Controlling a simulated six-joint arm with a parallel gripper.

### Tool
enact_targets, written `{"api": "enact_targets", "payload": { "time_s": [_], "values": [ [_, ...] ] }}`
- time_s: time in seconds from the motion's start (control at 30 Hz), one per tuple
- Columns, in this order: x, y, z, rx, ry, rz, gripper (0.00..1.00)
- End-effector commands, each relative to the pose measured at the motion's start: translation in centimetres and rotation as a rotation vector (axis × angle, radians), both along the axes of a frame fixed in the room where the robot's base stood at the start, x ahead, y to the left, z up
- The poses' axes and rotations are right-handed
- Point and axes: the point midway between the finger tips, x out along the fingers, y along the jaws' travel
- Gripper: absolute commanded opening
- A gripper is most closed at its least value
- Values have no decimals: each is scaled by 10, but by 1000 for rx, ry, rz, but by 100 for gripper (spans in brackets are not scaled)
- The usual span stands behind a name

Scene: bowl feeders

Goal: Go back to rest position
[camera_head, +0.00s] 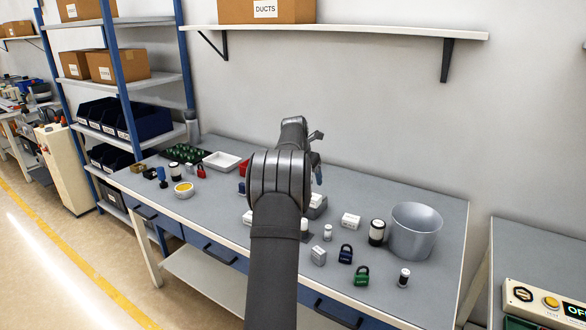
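My arm reaches up from the bottom middle of the head view, over the workbench (222,222). My gripper (317,165) is mostly hidden behind my own wrist, just right of it and above the bench's back part. Its fingers are too small and covered to tell whether they are open or shut, or whether anything is between them. My arm also hides part of the bench's middle.
Right of my arm stand a grey bucket (415,231), a black-and-white cylinder (377,232), a blue padlock (346,254) and a green padlock (362,276). Left are a white tray (222,161) and a yellow-filled bowl (184,190). A wall shelf (400,31) hangs above.

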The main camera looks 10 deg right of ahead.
Motion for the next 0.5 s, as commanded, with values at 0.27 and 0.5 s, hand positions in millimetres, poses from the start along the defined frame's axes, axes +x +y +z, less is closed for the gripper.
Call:
{"api": "enact_targets", "payload": {
  "time_s": [0.27,0.5],
  "values": [
    [9,-10,-35,1,3,-1,76],
    [22,-23,-79,1,3,-2,76]
  ]
}}
